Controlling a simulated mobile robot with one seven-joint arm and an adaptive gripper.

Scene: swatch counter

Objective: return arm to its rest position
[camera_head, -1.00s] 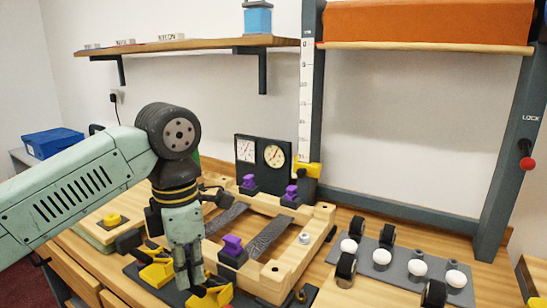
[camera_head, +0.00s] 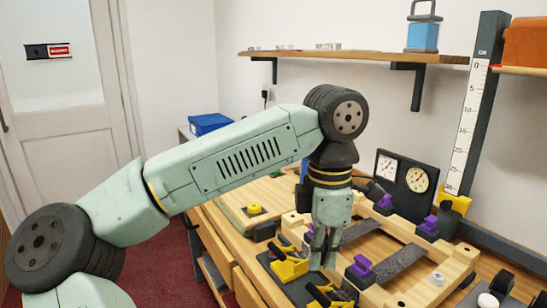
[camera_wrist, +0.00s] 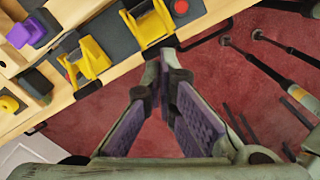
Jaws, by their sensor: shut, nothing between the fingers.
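My gripper (camera_head: 320,266) hangs pointing down at the end of my bent pale green arm. In the head view it overlaps the front of the wooden bench, between two yellow clamps, a left one (camera_head: 288,268) and a right one (camera_head: 332,294). In the wrist view my gripper (camera_wrist: 165,65) has its fingertips together with nothing between them. Red floor shows below and around the fingers, and the bench edge lies just beyond the tips. I cannot tell the exact height above the bench.
A wooden frame (camera_head: 452,270) with purple clamps and grey strips lies on the bench (camera_head: 222,228). Dial gauges (camera_head: 403,172) and an upright ruler (camera_head: 468,125) stand behind. A shelf (camera_head: 350,57) runs along the wall. Red floor (camera_head: 160,262) is open at left.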

